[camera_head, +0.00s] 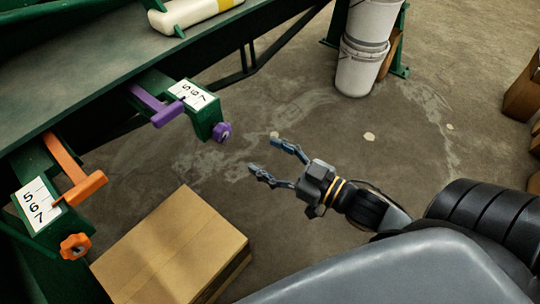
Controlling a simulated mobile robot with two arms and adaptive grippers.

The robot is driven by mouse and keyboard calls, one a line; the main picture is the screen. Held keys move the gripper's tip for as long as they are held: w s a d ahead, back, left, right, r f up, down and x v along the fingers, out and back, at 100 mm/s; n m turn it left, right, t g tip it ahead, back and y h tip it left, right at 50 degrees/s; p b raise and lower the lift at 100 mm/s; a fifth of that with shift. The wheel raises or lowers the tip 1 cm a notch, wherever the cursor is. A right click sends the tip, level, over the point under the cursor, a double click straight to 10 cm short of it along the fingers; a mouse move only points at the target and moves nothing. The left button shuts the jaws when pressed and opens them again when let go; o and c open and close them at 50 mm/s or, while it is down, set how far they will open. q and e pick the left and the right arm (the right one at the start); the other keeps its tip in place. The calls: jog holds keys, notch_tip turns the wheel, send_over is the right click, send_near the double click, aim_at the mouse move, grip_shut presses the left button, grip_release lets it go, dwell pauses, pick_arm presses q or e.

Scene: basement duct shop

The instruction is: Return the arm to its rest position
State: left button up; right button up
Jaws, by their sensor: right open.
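My right gripper (262,153) is in the middle of the head view, at the end of my right arm coming in from the lower right. Its two dark fingers are spread, with nothing between them. It points to the left, over the bare concrete floor, apart from the green workbench. My left gripper is not in this view.
A cardboard box (170,250) stands at the lower left. White stacked buckets (358,68) stand at the top. Floor between is clear.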

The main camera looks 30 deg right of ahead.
dwell(0.5)
jog(key=w+d+f+m+g+h, duration=0.1)
jog(key=d+f+m+g+h, duration=0.3)
jog(key=f, duration=1)
jog(key=s+f+g+h, duration=0.2)
jog(key=s+f+g, duration=0.15)
jog(key=f, duration=0.65)
jog(key=s+f+g+h, duration=0.2)
jog(key=s+f, duration=0.3)
jog(key=f, duration=0.6)
jog(key=s+a+f+g, duration=0.4)
jog(key=s+a+f, duration=0.1)
jog(key=s+f, duration=0.2)
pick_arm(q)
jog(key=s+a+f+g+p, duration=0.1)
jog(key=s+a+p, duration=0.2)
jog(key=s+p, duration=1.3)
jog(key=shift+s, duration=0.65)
pick_arm(e)
jog(key=s+d+g, duration=0.1)
jog(key=s+d, duration=0.3)
jog(key=s, duration=1.3)
jog(key=shift+f+g, duration=0.1)
jog(key=shift+g, duration=0.15)
